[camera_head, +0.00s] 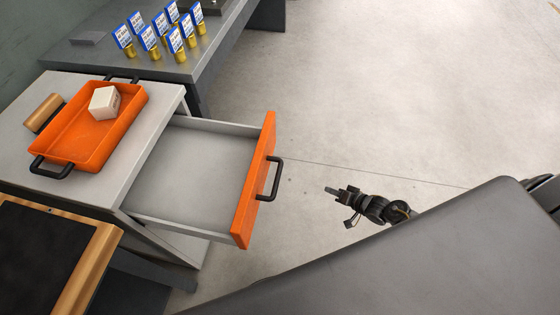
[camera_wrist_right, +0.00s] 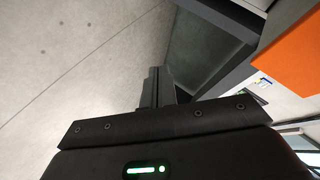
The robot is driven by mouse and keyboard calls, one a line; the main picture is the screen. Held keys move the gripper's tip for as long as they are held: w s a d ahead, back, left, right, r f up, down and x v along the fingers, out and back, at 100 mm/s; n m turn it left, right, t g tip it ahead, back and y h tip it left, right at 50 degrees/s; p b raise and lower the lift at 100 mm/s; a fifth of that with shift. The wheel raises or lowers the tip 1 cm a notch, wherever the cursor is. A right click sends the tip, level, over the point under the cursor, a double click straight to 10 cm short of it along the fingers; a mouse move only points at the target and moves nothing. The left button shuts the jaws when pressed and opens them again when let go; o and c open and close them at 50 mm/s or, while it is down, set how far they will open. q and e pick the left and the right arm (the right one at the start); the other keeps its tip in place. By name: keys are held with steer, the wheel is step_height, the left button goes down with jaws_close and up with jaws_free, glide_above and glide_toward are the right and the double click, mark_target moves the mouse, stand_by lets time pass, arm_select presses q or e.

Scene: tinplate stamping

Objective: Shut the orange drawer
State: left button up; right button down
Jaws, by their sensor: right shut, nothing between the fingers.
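The orange drawer (camera_head: 254,188) is pulled out of the pale grey cabinet (camera_head: 152,97), and its grey inside is empty. A black bar handle (camera_head: 275,180) is on its orange front. My right gripper (camera_head: 331,190) is shut and empty, out to the right of the handle and apart from it. In the right wrist view the shut fingers (camera_wrist_right: 156,88) show at the middle, and an orange panel (camera_wrist_right: 292,62), likely the drawer front, is at the right edge. My left gripper is not in view.
On the cabinet top are an orange tray (camera_head: 125,128) with a white block (camera_head: 104,102) in it and a wooden piece (camera_head: 44,113). A grey table (camera_head: 205,66) behind bears several blue-and-white cards on gold stands. The floor right of the drawer is clear.

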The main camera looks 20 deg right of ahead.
steer(key=w+a+r+t+y+b, duration=0.1)
steer(key=w+r+y+b, duration=0.15)
steer(key=r, duration=0.25)
steer(key=w+a+r+y+b, duration=0.1)
steer(key=w+r+y, duration=0.15)
steer(key=r, duration=0.35)
steer(key=m+g+y+b, duration=0.1)
steer(key=g+y+b, duration=0.1)
steer(key=y, duration=0.3)
glide_toward(270, 149)
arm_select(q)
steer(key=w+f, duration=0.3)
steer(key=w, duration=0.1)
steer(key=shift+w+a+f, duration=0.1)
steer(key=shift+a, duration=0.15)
arm_select(e)
steer(key=x, duration=0.6)
steer(key=shift+w+a+f, duration=0.25)
steer(key=shift+w+f, duration=0.1)
steer(key=shift+w, duration=0.1)
arm_select(q)
steer(key=shift+p, duration=0.3)
